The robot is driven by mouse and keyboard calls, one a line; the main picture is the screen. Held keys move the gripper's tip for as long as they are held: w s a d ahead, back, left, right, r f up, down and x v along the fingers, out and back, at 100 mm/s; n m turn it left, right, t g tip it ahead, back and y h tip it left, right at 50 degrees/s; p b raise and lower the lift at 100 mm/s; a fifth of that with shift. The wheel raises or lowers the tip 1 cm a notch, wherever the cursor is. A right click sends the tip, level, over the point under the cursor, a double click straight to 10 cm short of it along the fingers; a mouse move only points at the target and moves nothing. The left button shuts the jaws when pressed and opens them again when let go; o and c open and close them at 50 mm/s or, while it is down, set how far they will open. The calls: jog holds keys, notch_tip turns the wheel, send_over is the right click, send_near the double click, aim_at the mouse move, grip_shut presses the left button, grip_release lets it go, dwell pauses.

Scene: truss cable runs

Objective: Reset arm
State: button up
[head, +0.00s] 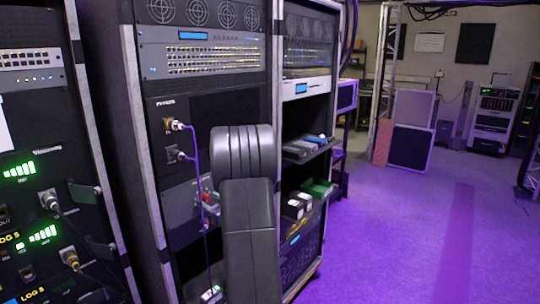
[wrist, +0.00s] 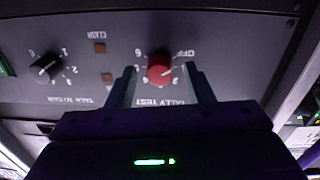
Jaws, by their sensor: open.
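My gripper (wrist: 162,88) shows in the wrist view with its two fingers apart. A red knob (wrist: 160,68) on a dark panel sits between the fingers, by the label "TALLY TEST". I cannot tell whether the fingers touch it. In the head view my arm stands upright in front of the middle rack (head: 190,100) and hides part of it. My gripper itself is hidden there.
A black knob (wrist: 46,68) sits left of the red one. In the head view, a purple cable (head: 196,165) hangs down the rack front beside my arm. A left rack (head: 50,180) stands close. The purple-lit floor (head: 400,240) at right is clear.

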jog(key=b+v, duration=0.3)
jog(key=v, duration=1)
jog(key=shift+s+d, duration=0.25)
jog(key=shift+a, duration=0.1)
